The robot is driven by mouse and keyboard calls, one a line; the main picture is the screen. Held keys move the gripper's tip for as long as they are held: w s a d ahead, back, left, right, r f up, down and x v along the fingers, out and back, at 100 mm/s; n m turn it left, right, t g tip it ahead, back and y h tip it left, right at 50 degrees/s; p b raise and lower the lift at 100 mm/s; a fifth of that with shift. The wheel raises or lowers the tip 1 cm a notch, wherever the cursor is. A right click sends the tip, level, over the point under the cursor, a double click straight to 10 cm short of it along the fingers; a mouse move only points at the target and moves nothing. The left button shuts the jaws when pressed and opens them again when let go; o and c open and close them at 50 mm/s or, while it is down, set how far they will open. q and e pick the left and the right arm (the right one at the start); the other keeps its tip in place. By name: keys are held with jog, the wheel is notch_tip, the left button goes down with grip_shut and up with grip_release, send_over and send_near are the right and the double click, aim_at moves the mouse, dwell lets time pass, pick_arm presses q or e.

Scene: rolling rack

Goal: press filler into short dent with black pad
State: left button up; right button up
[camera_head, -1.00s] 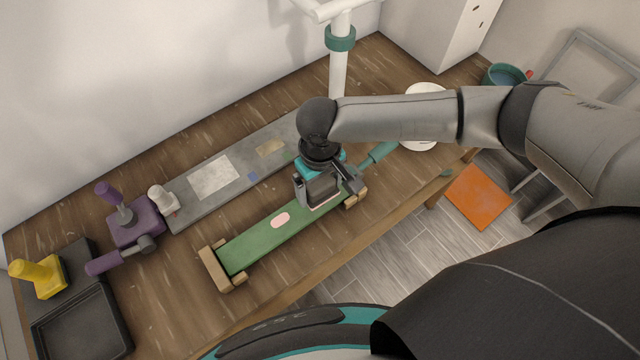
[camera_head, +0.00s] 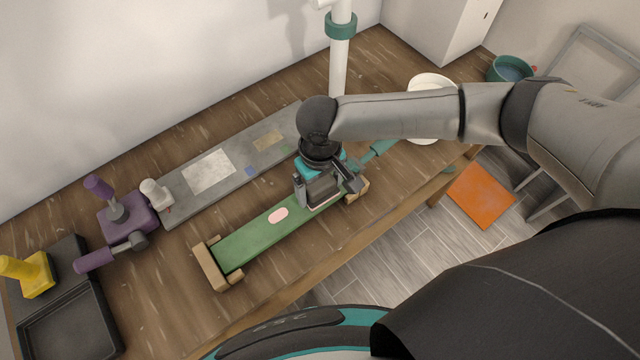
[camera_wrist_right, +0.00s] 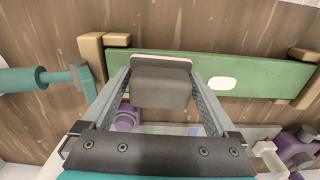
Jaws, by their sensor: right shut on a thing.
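My right gripper (camera_head: 328,188) is shut on the black pad (camera_wrist_right: 160,87), a dark block between the two fingers in the right wrist view. The pad is over the right part of the green board (camera_head: 240,245). A pale pink edge shows along the pad's far side; I cannot tell whether it is the pad's face or filler, or whether the pad touches the board. A pink oval patch (camera_head: 278,215) lies on the board left of the pad, clear of it; it also shows in the wrist view (camera_wrist_right: 222,83). My left gripper is not in view.
Wooden end blocks (camera_head: 209,266) hold the board. Behind it lies a grey strip (camera_head: 185,198) with coloured patches. A teal-handled tool (camera_head: 378,148) is at right. Purple tools (camera_head: 126,222), a white knobbed piece (camera_head: 155,194) and a black tray (camera_head: 65,338) with a yellow-handled tool (camera_head: 28,272) stand left.

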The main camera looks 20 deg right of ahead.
aim_at(320, 183)
jog(key=shift+f, duration=0.5)
dwell(0.4)
jog(key=shift+s+f, duration=0.15)
dwell(2.1)
jog(key=shift+p, duration=0.3)
notch_tip(320, 183, up, 5)
jog(key=p, duration=0.6)
jog(key=shift+r+p, duration=0.75)
jog(key=shift+r, duration=0.4)
jog(key=shift+f, duration=0.1)
